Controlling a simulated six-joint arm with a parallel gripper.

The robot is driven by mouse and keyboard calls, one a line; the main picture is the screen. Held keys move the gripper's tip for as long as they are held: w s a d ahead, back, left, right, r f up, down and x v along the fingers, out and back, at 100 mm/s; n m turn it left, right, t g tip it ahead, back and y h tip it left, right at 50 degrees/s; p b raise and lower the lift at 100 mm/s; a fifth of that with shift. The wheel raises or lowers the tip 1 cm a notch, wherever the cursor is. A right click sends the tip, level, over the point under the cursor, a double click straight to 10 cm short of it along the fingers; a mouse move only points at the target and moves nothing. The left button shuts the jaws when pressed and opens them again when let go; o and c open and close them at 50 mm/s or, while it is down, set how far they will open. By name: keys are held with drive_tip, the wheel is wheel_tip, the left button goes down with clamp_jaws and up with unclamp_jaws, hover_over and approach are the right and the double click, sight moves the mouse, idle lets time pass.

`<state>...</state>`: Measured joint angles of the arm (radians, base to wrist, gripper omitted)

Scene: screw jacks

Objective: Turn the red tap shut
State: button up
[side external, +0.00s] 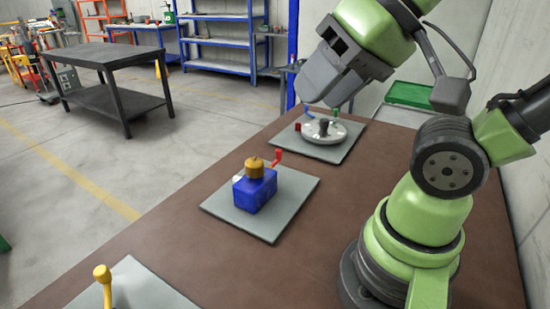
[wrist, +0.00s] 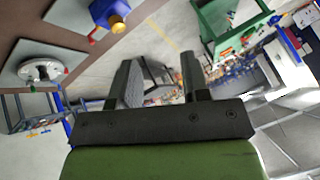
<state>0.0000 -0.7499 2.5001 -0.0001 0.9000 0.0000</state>
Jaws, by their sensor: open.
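A blue block (side external: 255,191) with a brass cap (side external: 255,167) stands on a grey plate; a bent red handle (side external: 277,157) shows at its back right side. It also shows in the wrist view at the top as a blue body (wrist: 105,10), with red (wrist: 96,34) beside it. Farther back, a round pale disc (side external: 335,134) on another plate has small red and green handles around it. Which red part is the tap, I cannot tell. My gripper (side external: 318,88) is raised above the table near the disc, apart from everything. Its fingers (wrist: 157,65) are open and empty.
A third plate (side external: 140,285) with a yellow-handled post (side external: 104,283) lies at the front left. A green tray (side external: 409,95) is at the back right. The brown tabletop (side external: 330,230) between the plates and my base is clear. A dark workbench (side external: 105,57) stands apart.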

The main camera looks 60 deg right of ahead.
drive_tip(key=shift+w, duration=0.1)
drive_tip(key=m+g+h, duration=0.2)
drive_tip(key=m+g, duration=0.5)
drive_tip(key=m, duration=1)
hover_over(278, 150)
wheel_tip(278, 150, down, 14)
wheel_tip(278, 150, down, 10)
drive_tip(key=shift+f, duration=0.15)
clamp_jaws()
